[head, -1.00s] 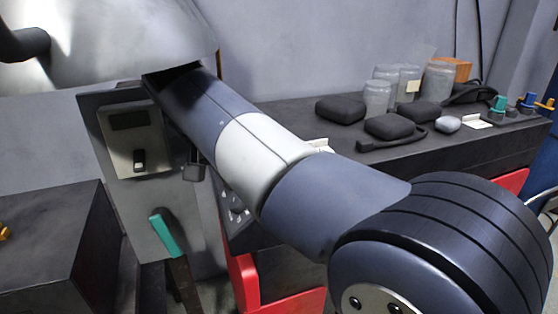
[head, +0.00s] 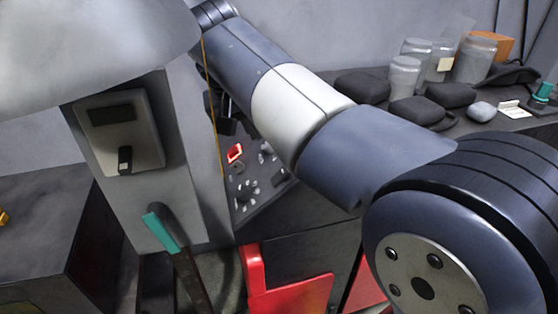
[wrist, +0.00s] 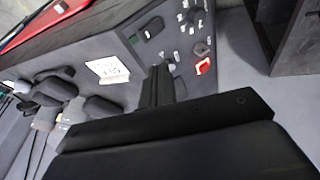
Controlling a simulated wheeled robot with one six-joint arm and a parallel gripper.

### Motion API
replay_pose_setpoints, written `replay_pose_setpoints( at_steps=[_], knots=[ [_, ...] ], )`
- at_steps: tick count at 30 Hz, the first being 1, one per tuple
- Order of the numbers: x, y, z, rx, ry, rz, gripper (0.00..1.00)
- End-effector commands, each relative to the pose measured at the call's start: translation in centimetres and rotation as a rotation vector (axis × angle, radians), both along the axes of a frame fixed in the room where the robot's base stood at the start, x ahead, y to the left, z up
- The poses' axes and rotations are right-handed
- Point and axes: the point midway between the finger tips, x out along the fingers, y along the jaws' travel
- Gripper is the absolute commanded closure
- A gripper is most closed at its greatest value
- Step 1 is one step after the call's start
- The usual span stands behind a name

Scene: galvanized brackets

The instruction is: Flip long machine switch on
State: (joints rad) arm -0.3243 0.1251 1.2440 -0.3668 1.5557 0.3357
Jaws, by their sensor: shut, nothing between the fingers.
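A grey machine post carries a light plate with a black switch (head: 125,160). A second control panel (head: 270,190), on a dark sloping face, holds several small switches and knobs and a red-framed part (head: 235,153). It also shows in the wrist view, with its red-framed part (wrist: 203,66) near the right. I cannot tell which switch is the long machine's. My gripper (wrist: 158,72) is shut and empty, its tips pointing towards this panel and apart from the plate switch. In the head view my arm hides part of the panel's surroundings.
A teal-handled lever (head: 165,228) sticks out below the plate. A dark bench holds black cases (head: 415,110), jars (head: 405,76) and a white card (wrist: 108,70). A red frame (head: 290,295) stands below. A dark box (head: 45,235) is at left.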

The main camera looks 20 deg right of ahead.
Motion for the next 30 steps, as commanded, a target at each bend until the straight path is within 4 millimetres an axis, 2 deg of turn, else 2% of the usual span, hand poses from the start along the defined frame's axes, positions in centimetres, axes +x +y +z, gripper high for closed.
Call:
replay_pose_setpoints(
  at_steps=[8,13,17,27,30],
  knots=[
    [0.0,0.0,0.0,0.0,0.001,0.0,1.0],
    [0.3,-0.3,-1.0,-0.001,0.002,-0.001,1.0],
    [0.9,-0.9,-3.0,-0.001,0.005,-0.002,1.0],
    [3.1,-2.9,-9.5,-0.001,0.005,-0.002,1.0],
    [3.0,-4.2,-10.4,0.0,0.002,-0.004,1.0]
  ],
)
